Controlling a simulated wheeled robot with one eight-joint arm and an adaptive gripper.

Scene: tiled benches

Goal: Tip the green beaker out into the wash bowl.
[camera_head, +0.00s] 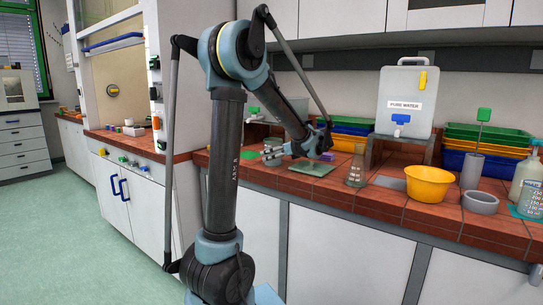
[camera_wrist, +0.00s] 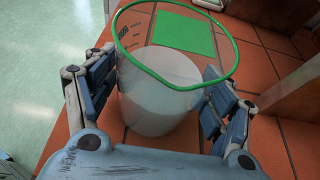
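The green beaker (camera_wrist: 160,95) is clear with a green rim and something pale inside; it stands between my fingers in the wrist view. My gripper (camera_wrist: 160,100) has one finger on each side of it, very close to its wall; I cannot tell whether the pads press on it. In the head view my gripper (camera_head: 268,153) is low over the bench, left of the middle, and its fingers and wrist mostly hide the beaker. The wash bowl (camera_head: 428,184) is yellow and stands on the bench to the right, well away from my gripper.
A grey cylinder (camera_head: 471,170), a grey ring (camera_head: 481,203) and a bottle (camera_head: 524,180) are farther right. A water tank (camera_head: 405,95) stands behind.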

